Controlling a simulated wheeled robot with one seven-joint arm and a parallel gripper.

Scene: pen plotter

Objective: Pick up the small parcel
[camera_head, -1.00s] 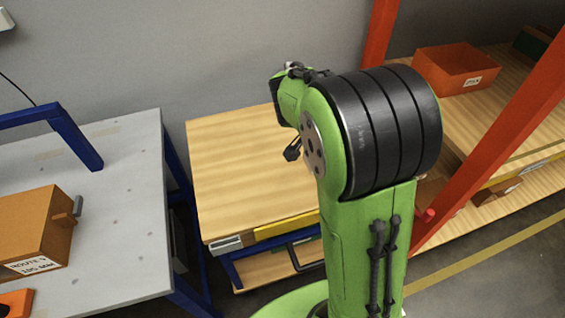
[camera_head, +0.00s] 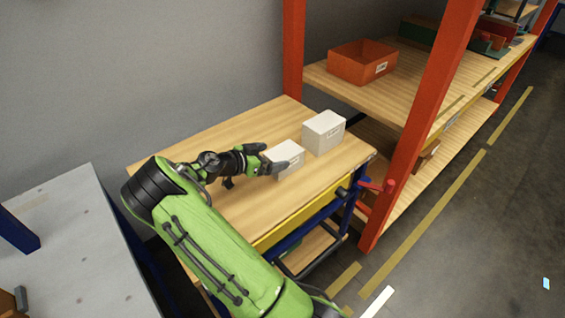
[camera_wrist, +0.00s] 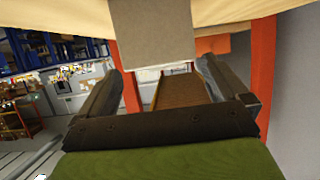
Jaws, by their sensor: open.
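Two white boxes stand on the wooden table top. The smaller one, the small parcel (camera_head: 288,153), is nearer my gripper, and the larger white box (camera_head: 323,133) stands just behind it to the right. My gripper (camera_head: 268,158) is open, with its fingers at the left side of the small parcel and one finger overlapping its front in the head view. In the wrist view, a pale box (camera_wrist: 152,38) lies ahead between the open fingers (camera_wrist: 162,70). I cannot tell whether the fingers touch it.
The wooden table (camera_head: 235,205) is otherwise clear. An orange rack post (camera_head: 425,130) rises close to its right side, and an orange bin (camera_head: 362,62) sits on the rack shelf. A grey bench (camera_head: 85,255) stands at the left.

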